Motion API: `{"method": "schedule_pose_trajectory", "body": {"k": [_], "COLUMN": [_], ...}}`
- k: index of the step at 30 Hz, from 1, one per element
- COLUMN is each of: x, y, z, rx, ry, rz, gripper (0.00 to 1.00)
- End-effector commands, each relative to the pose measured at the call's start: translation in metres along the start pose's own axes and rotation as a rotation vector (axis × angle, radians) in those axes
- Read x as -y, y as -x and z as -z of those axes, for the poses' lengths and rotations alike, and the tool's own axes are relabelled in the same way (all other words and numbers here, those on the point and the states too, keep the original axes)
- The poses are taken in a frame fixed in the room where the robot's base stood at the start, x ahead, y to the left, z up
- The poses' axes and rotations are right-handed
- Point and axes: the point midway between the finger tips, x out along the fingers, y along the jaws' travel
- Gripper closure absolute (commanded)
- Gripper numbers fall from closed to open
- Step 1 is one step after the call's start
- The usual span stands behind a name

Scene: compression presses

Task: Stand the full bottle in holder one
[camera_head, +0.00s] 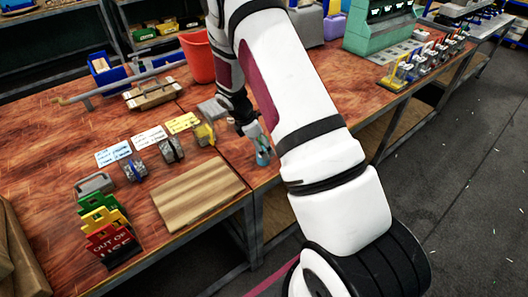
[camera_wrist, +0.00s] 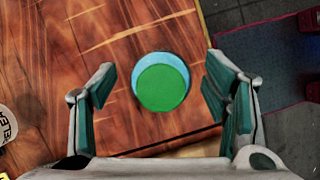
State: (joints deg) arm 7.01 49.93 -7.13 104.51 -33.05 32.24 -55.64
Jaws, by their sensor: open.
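A bottle with a round green cap (camera_wrist: 162,88) and a light blue body stands on the wooden table near its front edge. I see it from above in the wrist view, between the two fingers and apart from both. In the head view its blue body (camera_head: 263,158) shows just below my gripper (camera_head: 259,146). My gripper is open, with teal pads on either side of the bottle. Three small clamp-like stands (camera_head: 172,150) are in a row left of the gripper, each with a label card behind it. The card text is too small to read, so I cannot tell which is holder one.
A striped wooden board (camera_head: 183,194) lies between the stands and the front edge. Coloured signs (camera_head: 108,228), one reading "OUT OF USE", stand at the left. A red bucket (camera_head: 198,57) is at the back, and a green machine (camera_head: 380,27) stands farther right.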

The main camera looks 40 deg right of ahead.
Motion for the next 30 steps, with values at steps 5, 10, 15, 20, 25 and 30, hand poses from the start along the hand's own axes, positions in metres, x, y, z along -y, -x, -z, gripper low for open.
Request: {"method": "schedule_pose_trajectory", "body": {"k": [5, 10, 15, 20, 25, 30], "x": [0.000, 0.000, 0.000, 0.000, -0.001, -0.001], "y": [-0.002, -0.001, -0.001, -0.001, 0.001, 0.009], "z": [0.000, 0.000, 0.000, 0.000, -0.001, -0.005], "rx": [0.000, 0.000, 0.000, 0.001, 0.000, 0.001], "ry": [0.000, 0.000, 0.001, 0.000, 0.000, -0.001], "rz": [0.000, 0.000, 0.000, 0.000, -0.001, 0.000], "gripper": [0.31, 0.56, 0.90, 0.90, 0.90, 0.90]}}
